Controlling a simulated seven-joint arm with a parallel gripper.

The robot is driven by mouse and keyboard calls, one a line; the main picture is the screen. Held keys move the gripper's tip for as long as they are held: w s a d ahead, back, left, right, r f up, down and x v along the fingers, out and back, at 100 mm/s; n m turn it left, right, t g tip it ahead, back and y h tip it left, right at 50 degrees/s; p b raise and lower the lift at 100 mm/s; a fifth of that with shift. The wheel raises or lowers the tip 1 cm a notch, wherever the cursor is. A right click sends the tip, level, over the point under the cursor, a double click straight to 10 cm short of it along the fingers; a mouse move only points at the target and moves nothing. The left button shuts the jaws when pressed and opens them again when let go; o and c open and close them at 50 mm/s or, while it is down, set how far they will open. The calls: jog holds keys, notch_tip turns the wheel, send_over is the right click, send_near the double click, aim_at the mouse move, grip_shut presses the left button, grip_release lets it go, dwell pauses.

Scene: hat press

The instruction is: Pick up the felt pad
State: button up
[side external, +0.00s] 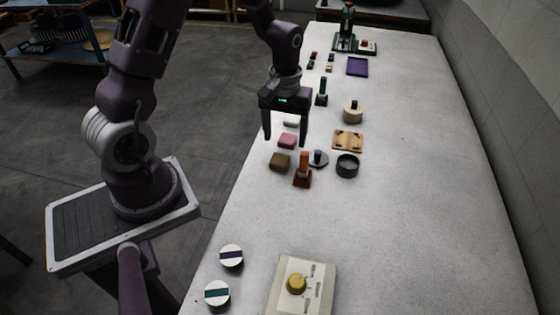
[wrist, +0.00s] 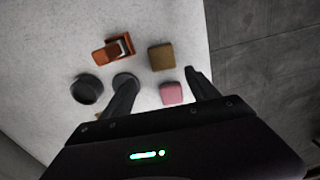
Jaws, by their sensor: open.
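Three small soft-looking blocks lie near the table's left edge: a brown one (side external: 280,161), a pink one (side external: 287,141) and a whitish one (side external: 291,123). Which of them is the felt pad I cannot tell for sure. My gripper (side external: 286,140) is open and empty, pointing down above this row. In the side view the pink block shows between the fingertips. In the wrist view, the pink block (wrist: 171,93) lies between the fingers, nearer the right one, and the brown block (wrist: 161,57) lies beyond the fingertips (wrist: 158,76). The whitish block is hidden there.
Close by stand an orange-brown stamp-like tool (side external: 303,172), a grey disc with a knob (side external: 318,158), a dark round cup (side external: 347,166) and a wooden plate (side external: 347,141). The table's right side is clear.

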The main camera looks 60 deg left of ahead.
aim_at(281, 157)
jog(key=f, duration=0.3)
jog(key=s+f, duration=0.1)
jog(key=f, duration=0.2)
jog(key=shift+s, duration=0.15)
jog(key=c, duration=1.4)
